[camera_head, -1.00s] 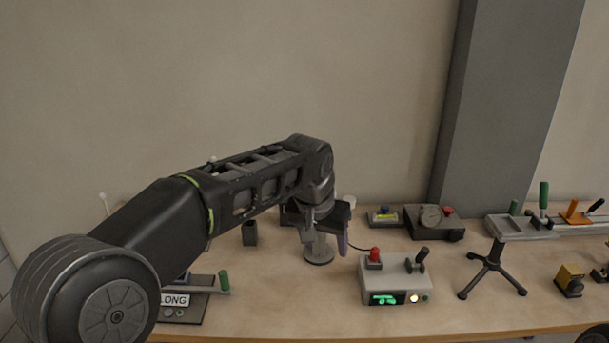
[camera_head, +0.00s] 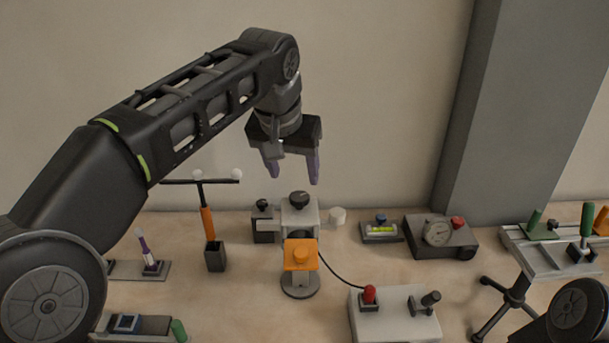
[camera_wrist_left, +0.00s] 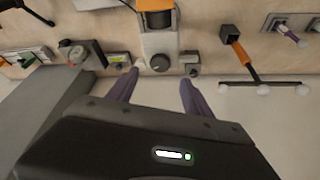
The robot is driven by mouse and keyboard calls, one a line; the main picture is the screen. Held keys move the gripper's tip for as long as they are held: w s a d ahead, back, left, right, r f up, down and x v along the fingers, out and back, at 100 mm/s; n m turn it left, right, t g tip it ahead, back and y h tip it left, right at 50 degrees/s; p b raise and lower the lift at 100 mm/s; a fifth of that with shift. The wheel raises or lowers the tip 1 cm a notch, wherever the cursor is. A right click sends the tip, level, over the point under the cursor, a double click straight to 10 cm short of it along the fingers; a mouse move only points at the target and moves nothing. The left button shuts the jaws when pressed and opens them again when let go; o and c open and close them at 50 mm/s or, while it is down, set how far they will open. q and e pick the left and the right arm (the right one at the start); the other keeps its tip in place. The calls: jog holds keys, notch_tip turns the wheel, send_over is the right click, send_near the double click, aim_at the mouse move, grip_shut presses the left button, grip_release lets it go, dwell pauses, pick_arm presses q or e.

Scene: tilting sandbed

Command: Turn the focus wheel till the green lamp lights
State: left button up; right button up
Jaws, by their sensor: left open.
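A small grey instrument with an orange head (camera_head: 300,254) stands on a round base on the bench. It has a black knob (camera_head: 299,199) on top and a pale round wheel (camera_head: 338,215) on its right side; I cannot tell for sure which is the focus wheel. My left gripper (camera_head: 292,178) is open and empty, above and behind the instrument, fingers down. In the left wrist view the black knob (camera_wrist_left: 160,62) lies beyond and between the open fingers (camera_wrist_left: 157,88), not touched.
A T-shaped tool in a dark holder (camera_head: 215,258) stands left of the instrument. A spirit level (camera_head: 381,231) and a gauge box (camera_head: 440,240) are to the right. A cable runs to the box. A grey pillar (camera_head: 520,120) rises behind.

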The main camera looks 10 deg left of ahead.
aim_at(299, 196)
pick_arm(q)
jog(key=shift+x, duration=3.75)
jog(key=shift+s, duration=0.1)
grip_shut()
